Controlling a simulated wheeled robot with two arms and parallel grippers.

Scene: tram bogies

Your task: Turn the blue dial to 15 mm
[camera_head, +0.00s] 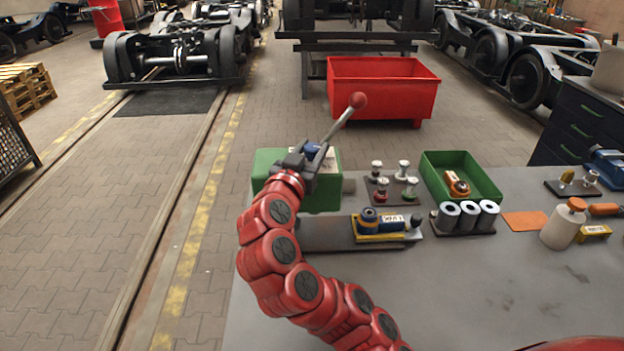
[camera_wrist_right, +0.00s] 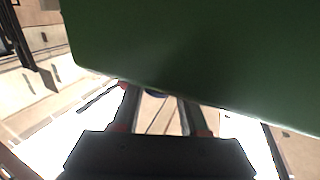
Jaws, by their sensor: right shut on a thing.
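The blue dial (camera_head: 312,151) sits on top of the green box (camera_head: 327,198) on the bench, beside a white label. My right gripper (camera_head: 308,163), at the end of the red arm, is shut on the dial and hides part of it. In the right wrist view the green box (camera_wrist_right: 200,50) fills the top, and a small bit of blue (camera_wrist_right: 155,94) shows between the two fingers of the gripper (camera_wrist_right: 160,110). I cannot read the dial's setting. My left gripper is not in view.
A lever with a red ball knob (camera_head: 357,100) rises from the green box close to my gripper. On the bench are several small knobbed parts (camera_head: 395,180), a yellow-based holder (camera_head: 380,238), grey cylinders (camera_head: 468,215), a green tray (camera_head: 487,163) and a white bottle (camera_head: 563,225). The front right bench is clear.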

